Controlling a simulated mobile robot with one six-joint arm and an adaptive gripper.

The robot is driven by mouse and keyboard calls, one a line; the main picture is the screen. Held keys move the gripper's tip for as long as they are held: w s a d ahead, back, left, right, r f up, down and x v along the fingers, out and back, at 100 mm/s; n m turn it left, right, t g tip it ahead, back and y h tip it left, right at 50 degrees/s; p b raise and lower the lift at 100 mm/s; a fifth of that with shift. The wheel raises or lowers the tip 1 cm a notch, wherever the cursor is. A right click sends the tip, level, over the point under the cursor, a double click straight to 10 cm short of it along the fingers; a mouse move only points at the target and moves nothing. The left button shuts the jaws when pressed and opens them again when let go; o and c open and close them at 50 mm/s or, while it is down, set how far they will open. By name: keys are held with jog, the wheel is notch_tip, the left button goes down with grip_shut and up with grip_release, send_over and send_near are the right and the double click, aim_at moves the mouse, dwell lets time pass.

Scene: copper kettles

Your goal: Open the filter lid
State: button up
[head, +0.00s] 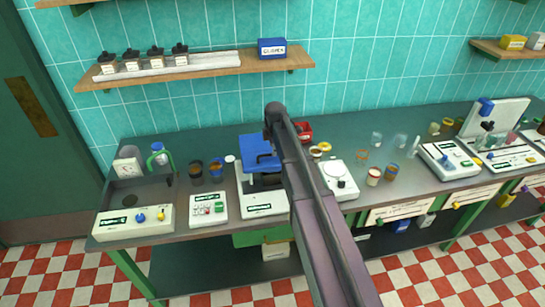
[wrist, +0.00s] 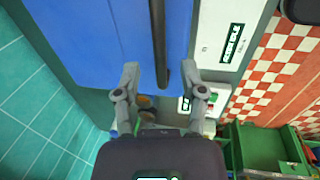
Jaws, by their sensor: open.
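The blue filter lid (head: 258,151) sits on a white machine (head: 263,203) on the bench in the head view, partly hidden by my arm. In the wrist view the blue lid (wrist: 95,45) fills the upper left, and a dark bar (wrist: 158,40) runs along it. The white machine body (wrist: 222,45) shows to its right. My gripper (wrist: 161,72) is open. Its two fingers lie on either side of the bar's near end in the picture. I cannot tell whether they touch the bar or the lid. In the head view the fingers cannot be made out.
A small white device (head: 207,208) stands left of the machine, and a white scale (head: 340,180) stands right of it. Several cups and jars stand along the bench (head: 235,147). A wooden shelf (head: 205,72) hangs on the tiled wall above. The checkered floor in front is open.

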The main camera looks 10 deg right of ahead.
jog(key=shift+w+f+b, duration=0.15)
jog(key=shift+f+b, duration=0.45)
jog(key=shift+f, duration=0.1)
jog(key=shift+w+f+b, duration=0.15)
jog(key=shift+f+b, duration=0.4)
jog(key=shift+f, duration=0.15)
grip_shut()
